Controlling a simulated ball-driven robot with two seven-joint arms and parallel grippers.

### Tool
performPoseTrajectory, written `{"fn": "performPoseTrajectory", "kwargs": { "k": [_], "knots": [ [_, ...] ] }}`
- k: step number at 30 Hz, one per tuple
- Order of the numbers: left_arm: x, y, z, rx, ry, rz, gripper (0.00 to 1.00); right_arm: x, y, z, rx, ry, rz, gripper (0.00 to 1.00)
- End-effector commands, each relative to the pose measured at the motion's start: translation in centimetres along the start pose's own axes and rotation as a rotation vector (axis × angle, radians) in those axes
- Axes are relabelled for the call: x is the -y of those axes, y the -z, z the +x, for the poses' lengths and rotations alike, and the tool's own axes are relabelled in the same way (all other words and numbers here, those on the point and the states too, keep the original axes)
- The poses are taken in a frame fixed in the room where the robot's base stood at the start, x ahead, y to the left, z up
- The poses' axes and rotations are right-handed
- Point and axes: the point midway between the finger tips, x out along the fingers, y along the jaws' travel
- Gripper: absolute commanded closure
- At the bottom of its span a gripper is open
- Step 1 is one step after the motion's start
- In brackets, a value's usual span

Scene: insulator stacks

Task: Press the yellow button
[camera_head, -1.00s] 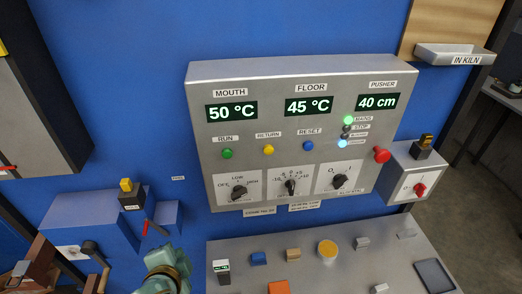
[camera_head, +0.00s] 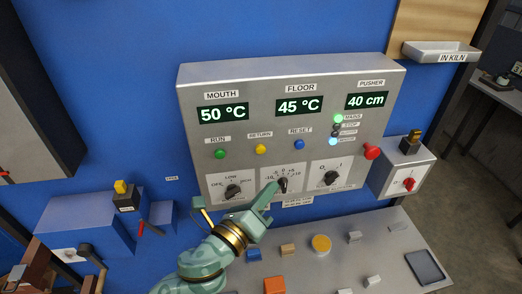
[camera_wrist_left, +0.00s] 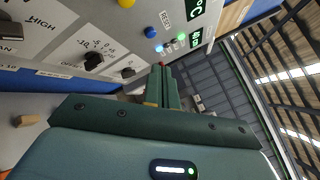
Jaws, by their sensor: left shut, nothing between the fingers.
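The yellow button (camera_head: 260,149) is a small round knob under the RETURN label on the grey control panel (camera_head: 365,80), between the green button (camera_head: 220,153) and the blue button (camera_head: 299,145). In the left wrist view the yellow button (camera_wrist_left: 127,17) is near the top edge, partly cut off. My left gripper (camera_head: 272,187) is shut and empty, in front of the panel's lower dials and below the yellow button, apart from it in the picture. Its closed fingers also show in the left wrist view (camera_wrist_left: 161,75). My right gripper is not in view.
A red knob (camera_head: 371,152) sticks out at the panel's right. A switch box (camera_head: 390,180) stands beside it. Below is a grey table (camera_head: 395,235) with small blocks and a round yellow piece (camera_head: 320,243). A blue ledge (camera_head: 80,220) with a red lever is at left.

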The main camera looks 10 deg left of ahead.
Motion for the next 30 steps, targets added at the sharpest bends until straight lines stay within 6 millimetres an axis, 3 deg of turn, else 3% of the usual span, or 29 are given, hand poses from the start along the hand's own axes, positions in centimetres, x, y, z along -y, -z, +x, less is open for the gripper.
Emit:
{"fn": "performPoseTrajectory", "kwargs": {
  "k": [8, 24, 30],
  "knots": [
    [-0.3, -0.3, 0.4, 0.001, -0.001, -0.002, 1.00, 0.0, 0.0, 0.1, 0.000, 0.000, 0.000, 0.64],
    [-3.8, -3.8, 5.1, 0.002, -0.003, -0.002, 1.00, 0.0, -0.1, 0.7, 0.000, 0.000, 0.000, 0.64],
    [-4.5, -4.4, 6.0, 0.001, -0.003, -0.004, 1.00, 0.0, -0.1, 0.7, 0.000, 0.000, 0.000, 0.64]
  ]
}}
